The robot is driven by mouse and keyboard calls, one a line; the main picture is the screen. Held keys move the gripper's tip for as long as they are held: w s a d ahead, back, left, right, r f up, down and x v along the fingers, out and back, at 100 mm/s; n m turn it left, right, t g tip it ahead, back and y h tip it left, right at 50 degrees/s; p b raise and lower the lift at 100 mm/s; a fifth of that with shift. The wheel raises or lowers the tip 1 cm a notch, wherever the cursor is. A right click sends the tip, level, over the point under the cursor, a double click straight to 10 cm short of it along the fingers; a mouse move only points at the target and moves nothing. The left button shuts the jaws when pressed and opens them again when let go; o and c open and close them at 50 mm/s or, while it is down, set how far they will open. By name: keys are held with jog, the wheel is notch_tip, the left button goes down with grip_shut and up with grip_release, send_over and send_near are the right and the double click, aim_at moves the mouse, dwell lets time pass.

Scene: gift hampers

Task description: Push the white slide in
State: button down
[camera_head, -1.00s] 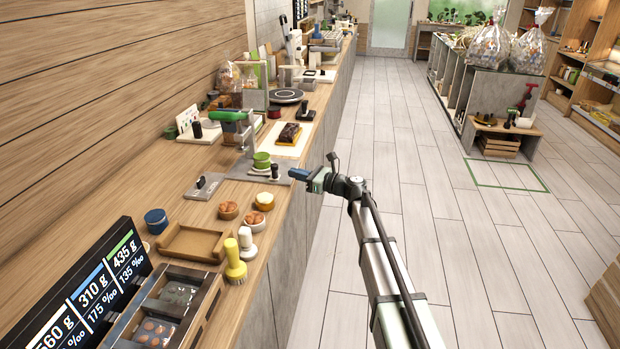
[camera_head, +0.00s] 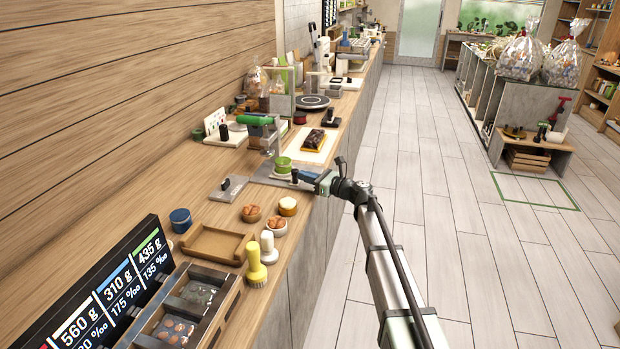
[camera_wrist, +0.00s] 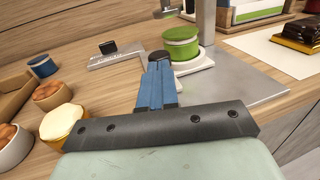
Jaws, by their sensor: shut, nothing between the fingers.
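A pale, whitish piece (camera_wrist: 207,66) lies under the green round tin (camera_wrist: 181,43) on the grey base plate of the press in the wrist view. I take it as the white slide; its near part is hidden behind my fingers. The tin also shows in the head view (camera_head: 283,165), below the press with the green handle (camera_head: 254,120). My gripper (camera_wrist: 159,66) is shut and empty, its blue fingers low over the plate's near edge, close to a dark knob and the slide. I cannot tell whether they touch. In the head view, my gripper (camera_head: 300,177) is just right of the tin.
A grey plate with a black knob (camera_wrist: 108,47) lies left of the press. Small bowls (camera_wrist: 62,123) stand at the wrist view's left. A white board with a dark block (camera_head: 313,143) lies behind the press. The aisle floor (camera_head: 430,170) is clear.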

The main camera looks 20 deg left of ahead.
jog(key=a, duration=0.2)
jog(key=shift+a, duration=0.3)
jog(key=shift+d, duration=0.15)
jog(key=shift+v, duration=6.95)
jog(key=x, duration=1.2)
jog(key=shift+w, duration=0.1)
jog(key=shift+x, duration=1)
